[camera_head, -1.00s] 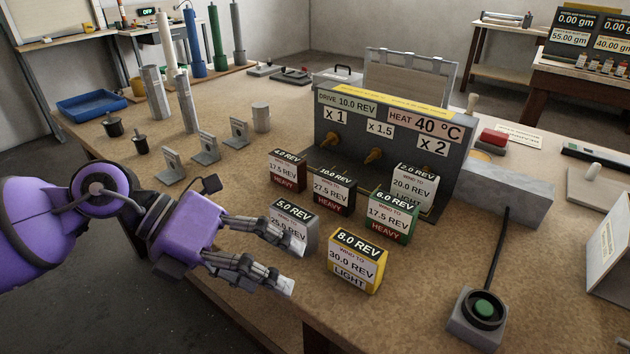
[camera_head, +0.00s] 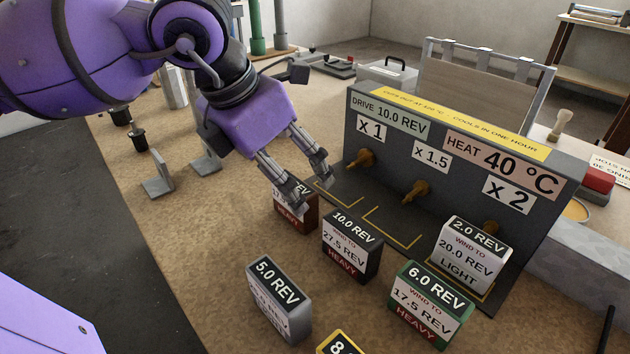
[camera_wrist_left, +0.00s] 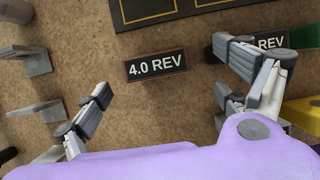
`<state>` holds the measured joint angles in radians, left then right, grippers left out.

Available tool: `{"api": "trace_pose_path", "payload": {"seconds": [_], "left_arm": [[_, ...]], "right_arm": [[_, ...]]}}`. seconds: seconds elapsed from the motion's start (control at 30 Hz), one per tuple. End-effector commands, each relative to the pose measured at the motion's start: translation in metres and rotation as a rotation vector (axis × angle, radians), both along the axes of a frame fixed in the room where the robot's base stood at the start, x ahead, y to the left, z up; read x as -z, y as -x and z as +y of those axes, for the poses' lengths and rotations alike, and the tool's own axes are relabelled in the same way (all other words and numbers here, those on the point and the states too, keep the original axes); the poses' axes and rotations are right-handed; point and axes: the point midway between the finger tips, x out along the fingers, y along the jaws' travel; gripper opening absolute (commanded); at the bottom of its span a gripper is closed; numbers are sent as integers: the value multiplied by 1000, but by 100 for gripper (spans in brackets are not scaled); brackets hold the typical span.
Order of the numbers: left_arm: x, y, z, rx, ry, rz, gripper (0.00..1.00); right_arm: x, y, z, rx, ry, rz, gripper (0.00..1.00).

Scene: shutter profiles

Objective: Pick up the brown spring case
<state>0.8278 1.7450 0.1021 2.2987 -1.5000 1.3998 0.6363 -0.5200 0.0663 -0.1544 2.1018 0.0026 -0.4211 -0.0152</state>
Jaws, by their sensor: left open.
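The brown spring case (camera_head: 293,219) stands upright on the table at the left end of the group of cases. Its lower front reads HEAVY, and its top is partly hidden by my left gripper (camera_head: 312,193). In the left wrist view the case (camera_wrist_left: 156,67) shows from above, its top reading 4.0 REV. My left gripper (camera_wrist_left: 162,70) is open and empty above it, its fingers spread to the left and right of the case in that view. Whether a finger touches it cannot be told. My right gripper is not in view.
The black 10.0 REV case (camera_head: 351,248) stands close to the right. The silver 5.0 REV (camera_head: 280,300), green 6.0 REV (camera_head: 431,305) and white 2.0 REV (camera_head: 470,258) cases are nearby. The grey drive panel (camera_head: 455,165) with brass knobs rises behind. Bare table lies left.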

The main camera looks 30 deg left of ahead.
Motion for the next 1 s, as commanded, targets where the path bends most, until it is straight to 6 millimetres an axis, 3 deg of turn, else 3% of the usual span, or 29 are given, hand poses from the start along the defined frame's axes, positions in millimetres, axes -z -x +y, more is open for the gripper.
{"api": "trace_pose_path", "payload": {"seconds": [0.33, 0.63, 0.97, 1.0], "left_arm": [[28, -10, -3, 1, 2, 2, 92], [66, -26, -1, 2, 4, 2, 92], [73, -28, -2, 1, 2, 1, 92], [73, -28, -2, 1, 2, 1, 87]], "right_arm": [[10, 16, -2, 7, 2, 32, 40], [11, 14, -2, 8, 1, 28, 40], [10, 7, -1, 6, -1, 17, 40], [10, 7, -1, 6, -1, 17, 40]]}}
